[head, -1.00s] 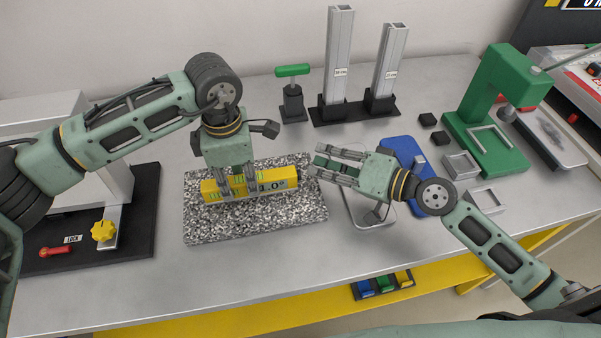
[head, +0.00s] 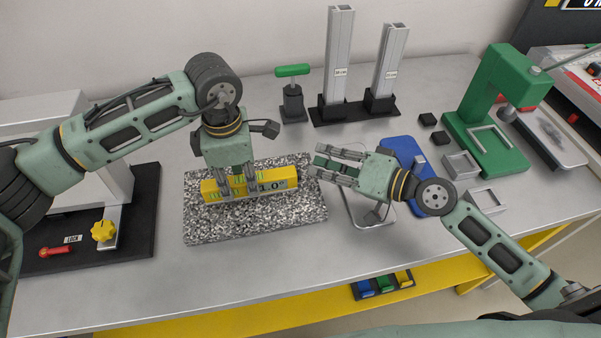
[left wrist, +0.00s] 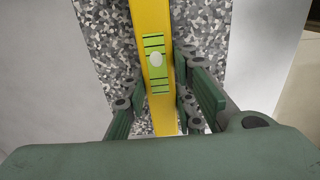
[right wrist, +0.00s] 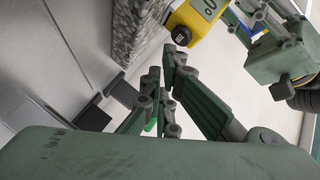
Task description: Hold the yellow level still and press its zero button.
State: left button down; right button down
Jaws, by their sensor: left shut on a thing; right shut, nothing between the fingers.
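The yellow level (head: 288,183) lies on the speckled granite plate (head: 290,215). Its display reads about 1.0°, partly behind a finger. My left gripper (head: 238,193) comes down from above and is shut across the level's middle. In the left wrist view the level (left wrist: 150,18) runs between the fingers (left wrist: 163,105), with a green vial on top. My right gripper (head: 314,171) is shut and empty, just right of the level's right end, apart from it.
A black board with a yellow knob (head: 103,230) is at the left. Two metal columns (head: 338,60) and a green-handled tool (head: 292,95) stand behind. A blue case (head: 405,158) and a green press (head: 490,120) are at the right.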

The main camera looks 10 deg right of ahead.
jog(key=shift+a, duration=0.15)
jog(key=shift+a, duration=0.3)
jog(key=shift+a, duration=0.45)
dwell(0.5)
jog(key=shift+d, duration=0.9)
jog(key=shift+d, duration=2.5)
